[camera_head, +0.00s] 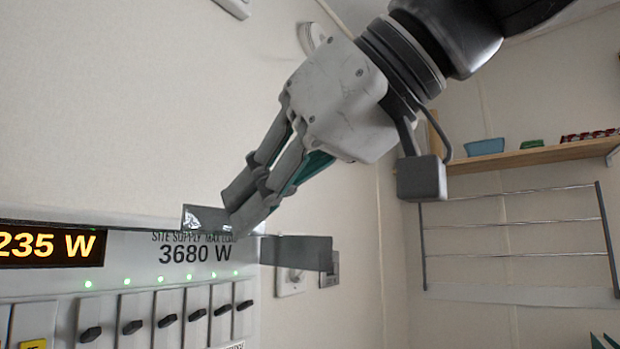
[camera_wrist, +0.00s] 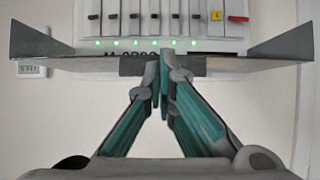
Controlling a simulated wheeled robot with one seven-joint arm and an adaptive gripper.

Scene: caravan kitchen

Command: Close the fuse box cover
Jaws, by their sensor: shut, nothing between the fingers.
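The fuse box (camera_head: 130,300) is at the lower left in the head view, with a row of black switches and green lights. It also shows at the top of the wrist view (camera_wrist: 160,20). Its cover looks raised, standing out from the panel. A grey side piece of the cover (camera_head: 298,252) juts right of the box, and the cover spans the wrist view (camera_wrist: 90,64) with a triangular side at each end. My gripper (camera_head: 238,208) is shut and empty, its fingertips by the cover's edge in both views. Whether they touch it I cannot tell.
A lit display (camera_head: 48,245) reads 235 W. A wall socket (camera_head: 291,280) is right of the box. A wire rack (camera_head: 520,240) and a wooden shelf (camera_head: 530,157) with small items are on the right wall. The wall between is mostly free.

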